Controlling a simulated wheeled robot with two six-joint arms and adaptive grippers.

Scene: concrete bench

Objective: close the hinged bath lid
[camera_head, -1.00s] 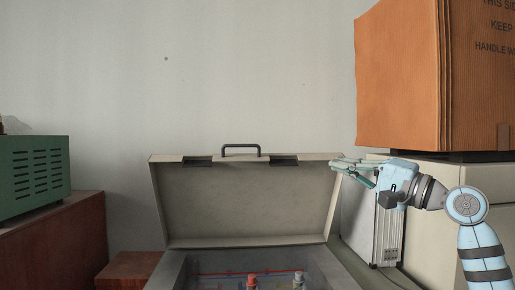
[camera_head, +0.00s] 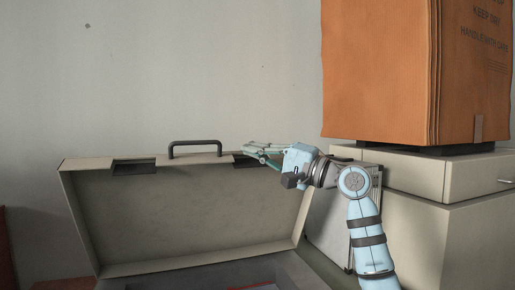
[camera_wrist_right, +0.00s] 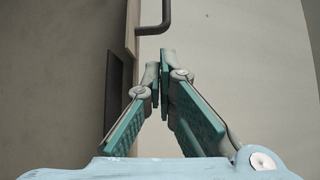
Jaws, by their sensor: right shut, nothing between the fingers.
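The bath lid (camera_head: 190,215) is beige and stands open, leaning back a little, hinged along the rear of a grey box (camera_head: 210,274). Its dark handle (camera_head: 194,143) is on the top edge; it also shows at the top of the right wrist view (camera_wrist_right: 166,18). My right gripper (camera_head: 247,150) is shut and empty at the lid's top edge, near the right dark latch slot, right of the handle. In the wrist view its fingertips (camera_wrist_right: 160,58) meet close to the lid's edge (camera_wrist_right: 132,30); contact is unclear. My left gripper is out of view.
A large orange-brown carton (camera_head: 385,75) sits on a beige cabinet (camera_head: 440,178) at the right. A pale case (camera_head: 332,225) stands between lid and cabinet, partly behind my right arm. The wall (camera_head: 150,80) is behind the lid.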

